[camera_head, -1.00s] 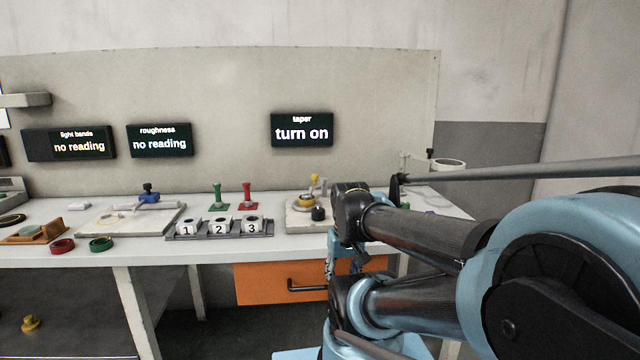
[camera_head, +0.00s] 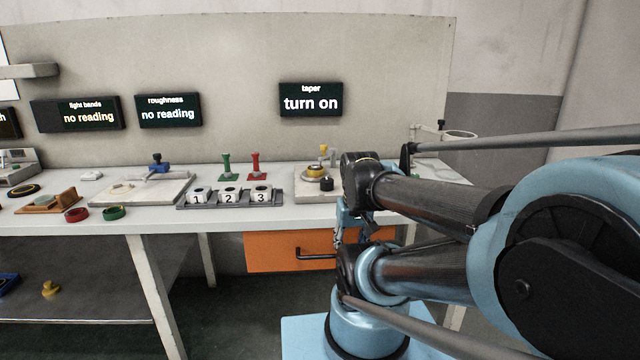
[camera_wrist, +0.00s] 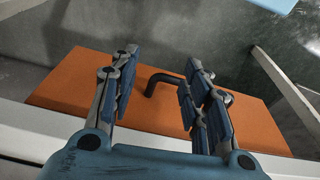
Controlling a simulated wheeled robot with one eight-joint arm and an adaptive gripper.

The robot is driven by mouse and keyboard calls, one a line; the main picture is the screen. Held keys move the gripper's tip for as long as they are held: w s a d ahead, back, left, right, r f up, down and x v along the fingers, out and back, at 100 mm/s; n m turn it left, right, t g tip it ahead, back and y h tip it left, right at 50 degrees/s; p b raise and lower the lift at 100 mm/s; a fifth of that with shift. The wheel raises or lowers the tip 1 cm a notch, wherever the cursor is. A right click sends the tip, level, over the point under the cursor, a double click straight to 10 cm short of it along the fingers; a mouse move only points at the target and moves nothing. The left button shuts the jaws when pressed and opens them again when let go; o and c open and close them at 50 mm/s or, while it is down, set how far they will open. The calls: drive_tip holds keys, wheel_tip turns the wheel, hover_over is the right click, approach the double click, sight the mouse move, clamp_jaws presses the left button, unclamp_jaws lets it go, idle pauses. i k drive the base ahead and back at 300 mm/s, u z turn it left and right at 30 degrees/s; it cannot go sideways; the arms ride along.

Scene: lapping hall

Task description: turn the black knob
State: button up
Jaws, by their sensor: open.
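The black knob (camera_head: 326,184) is a small dark cylinder at the front of a pale plate (camera_head: 345,197) on the bench, below the taper screen, with a yellow-topped fixture (camera_head: 316,171) behind it. My gripper (camera_wrist: 152,92) is open and empty in the wrist view. There it points down past the bench edge, over the orange drawer front with its dark handle (camera_wrist: 163,82). In the head view my arm stands just right of the knob, and the gripper is mostly hidden behind the arm. The knob does not show in the wrist view.
The taper screen (camera_head: 311,99) reads "turn on". A rack of numbered white blocks (camera_head: 230,195) stands left of the knob. Green (camera_head: 226,167) and red (camera_head: 256,166) upright handles stand behind it. The orange drawer (camera_head: 270,252) hangs under the bench.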

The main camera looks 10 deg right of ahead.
sight(327, 184)
drive_tip(key=z, duration=0.45)
drive_tip(key=k, duration=1.45)
drive_tip(key=u, duration=0.3)
drive_tip(key=i, duration=1)
drive_tip(key=u, duration=0.05)
